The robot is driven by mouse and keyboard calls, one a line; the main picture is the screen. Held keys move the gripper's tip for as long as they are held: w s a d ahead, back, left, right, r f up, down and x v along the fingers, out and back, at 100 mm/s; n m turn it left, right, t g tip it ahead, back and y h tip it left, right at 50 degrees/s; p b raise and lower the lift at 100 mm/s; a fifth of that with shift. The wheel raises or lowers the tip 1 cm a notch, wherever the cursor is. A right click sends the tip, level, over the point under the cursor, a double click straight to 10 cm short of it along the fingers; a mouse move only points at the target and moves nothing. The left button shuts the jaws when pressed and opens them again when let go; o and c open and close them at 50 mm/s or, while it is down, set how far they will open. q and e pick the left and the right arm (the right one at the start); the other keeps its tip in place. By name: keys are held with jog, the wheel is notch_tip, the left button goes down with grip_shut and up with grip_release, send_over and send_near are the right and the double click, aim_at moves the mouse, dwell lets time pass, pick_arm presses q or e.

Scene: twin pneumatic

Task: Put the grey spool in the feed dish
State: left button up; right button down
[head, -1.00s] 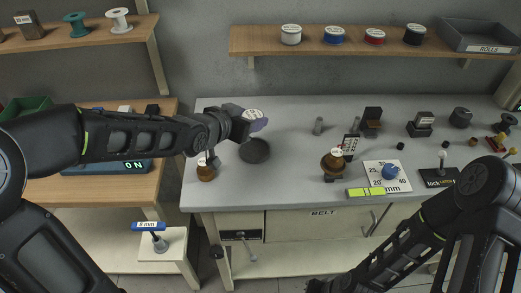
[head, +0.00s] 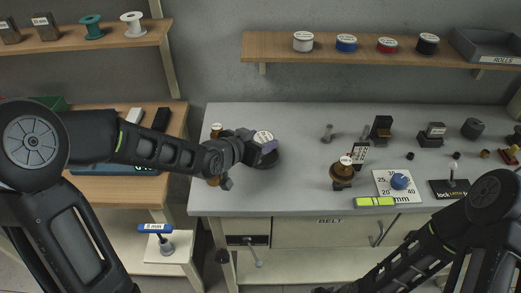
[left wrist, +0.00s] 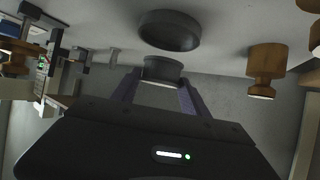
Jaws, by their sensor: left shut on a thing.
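The grey spool (left wrist: 163,70) is pinched between the two purple-grey fingers of my left gripper (left wrist: 158,88) in the left wrist view. In the head view its white labelled top (head: 263,136) shows at the end of my left gripper (head: 266,147). The feed dish (left wrist: 169,31) is a dark round shallow dish on the bench, just beyond the spool in the wrist view, with a gap between them. In the head view the gripper and spool cover much of the dish (head: 266,164).
A wooden knob-like piece (left wrist: 266,69) stands near the dish. Another brown knob (head: 342,170), a dial card (head: 398,186) and a yellow-green level (head: 375,201) are farther right. The bench between dish and brown knob is clear. A shelf (head: 385,59) with several spools hangs behind.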

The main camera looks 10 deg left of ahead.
pick_arm(q)
notch_tip(320, 180, down, 4)
jog(key=shift+r, duration=0.1)
dwell(0.4)
jog(key=shift+f, duration=0.3)
jog(key=o, duration=1.5)
